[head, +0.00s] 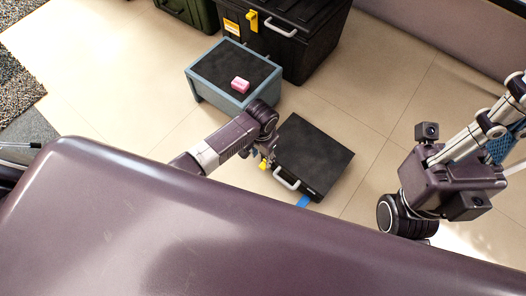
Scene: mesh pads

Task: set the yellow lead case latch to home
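A flat black case (318,155) lies on the floor at the centre, with a pale handle (287,181) on its near side. A small yellow latch (263,165) shows at the left end of that side, and a blue piece (303,201) at the right end. My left gripper (269,155) is at the case's left corner, right by the yellow latch. Its fingers are small and partly overlap the latch, so I cannot tell whether they touch it or are open or shut. The latch's exact position is unclear. My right arm is at the right; its gripper fingers do not show.
A grey-blue box (203,89) with a dark top holding a pink block (240,85) stands behind the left arm. A large black chest (313,47) with its own yellow latch (252,20) and a green case (197,12) are farther back. Tiled floor is clear right of the case.

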